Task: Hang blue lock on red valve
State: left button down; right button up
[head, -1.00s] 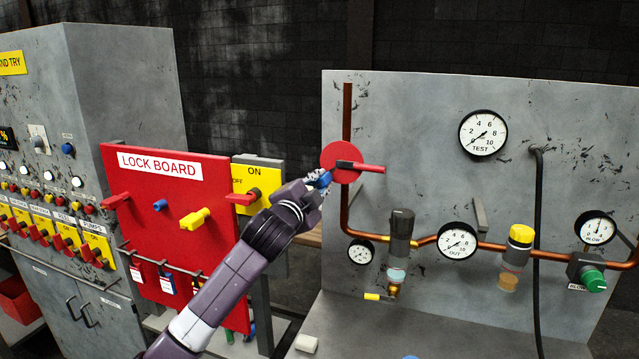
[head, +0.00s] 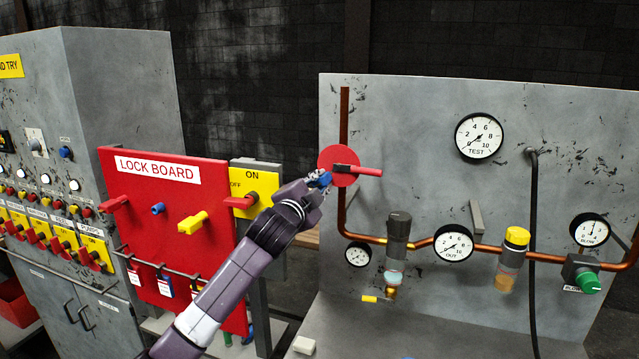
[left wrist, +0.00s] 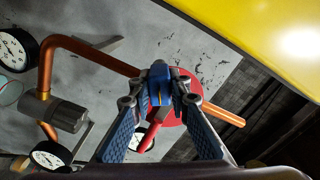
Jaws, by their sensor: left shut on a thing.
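The red valve (head: 345,160) is a round red disc with a red handle (head: 366,171) pointing right, on the copper pipe of the grey panel. It also shows in the left wrist view (left wrist: 178,138). My left gripper (head: 319,179) is at the left edge of the disc. It is shut on the blue lock (left wrist: 159,84), which sits between its fingertips in front of the disc in the left wrist view. In the head view the blue lock (head: 325,179) shows only as a small patch. I cannot tell whether the lock touches the valve. My right gripper is not in view.
The red lock board (head: 150,205) stands left of my arm, with a yellow switch box (head: 240,180) behind it. Copper pipe (head: 345,120), gauges (head: 479,136) and a black hose (head: 533,250) are on the panel. The panel's front is clear around the valve's upper right.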

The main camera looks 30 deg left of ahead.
pick_arm(q)
jog(key=c, duration=1.3)
grip_release()
jog(key=shift+w, duration=0.15)
jog(key=shift+v, duration=3.55)
